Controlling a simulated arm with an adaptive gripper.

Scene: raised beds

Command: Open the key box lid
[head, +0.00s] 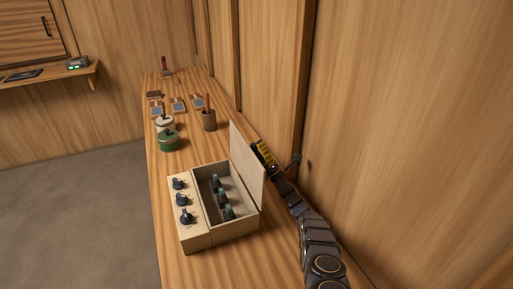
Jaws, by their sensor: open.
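The key box (207,239) is a pale wooden box on the near part of the long wooden bench. Its lid (246,164) stands about upright along the right side, so the inside shows. Several dark knob-like pieces are in the open compartment, and several more sit on the strip at its left. My gripper (262,152), black with yellow, is at the right of the lid, near its upper far edge. It is open. Its fingertips are small and partly hidden, and I cannot tell whether they touch the lid.
Farther along the bench (165,221) are a green pot (168,142), a pale lidded pot (164,123), a brown cup (208,121) with something upright in it, and several small flat pieces. A wooden wall (415,130) closes off the right side. The floor at left is clear.

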